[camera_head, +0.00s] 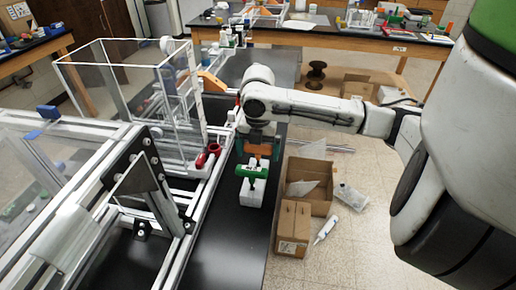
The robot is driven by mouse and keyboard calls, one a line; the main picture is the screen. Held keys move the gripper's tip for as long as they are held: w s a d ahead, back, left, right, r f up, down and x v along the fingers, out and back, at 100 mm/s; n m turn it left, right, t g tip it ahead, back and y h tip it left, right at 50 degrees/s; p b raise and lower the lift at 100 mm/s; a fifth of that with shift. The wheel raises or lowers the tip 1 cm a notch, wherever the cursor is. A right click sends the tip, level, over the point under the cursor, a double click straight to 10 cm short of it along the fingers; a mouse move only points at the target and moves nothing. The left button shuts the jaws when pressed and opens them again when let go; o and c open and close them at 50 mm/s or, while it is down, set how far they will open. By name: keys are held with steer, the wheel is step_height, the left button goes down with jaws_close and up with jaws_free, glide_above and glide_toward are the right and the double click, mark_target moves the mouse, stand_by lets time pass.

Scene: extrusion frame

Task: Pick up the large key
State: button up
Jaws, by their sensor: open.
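My gripper (260,155) points down over the black bench top (235,235), near the bench's right edge. Its jaws are open. Just below it is a small green piece (252,172) on a white block (251,192). The gripper is very near the green piece in the picture, and I cannot tell whether they touch. I cannot make out a large key for certain at this size. The area between the jaws is too small to read.
A metal extrusion frame (170,235) runs along the left of the bench. A clear-walled box (115,90) stands behind it, with a red part (207,155) nearby. Open cardboard boxes (308,180) stand on the floor to the right. Bare black bench top lies in front.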

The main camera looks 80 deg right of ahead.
steer(key=shift+f, duration=0.1)
steer(key=shift+c, duration=0.2)
steer(key=c, duration=0.6)
steer(key=shift+c, duration=0.2)
step_height(320, 180, up, 10)
steer(key=shift+r+b, duration=0.1)
steer(key=shift+b, duration=0.45)
steer(key=o, duration=0.5)
steer(key=shift+c, duration=0.2)
steer(key=c, duration=0.7)
steer(key=shift+r+p, duration=2.7)
steer(key=shift+r, duration=0.5)
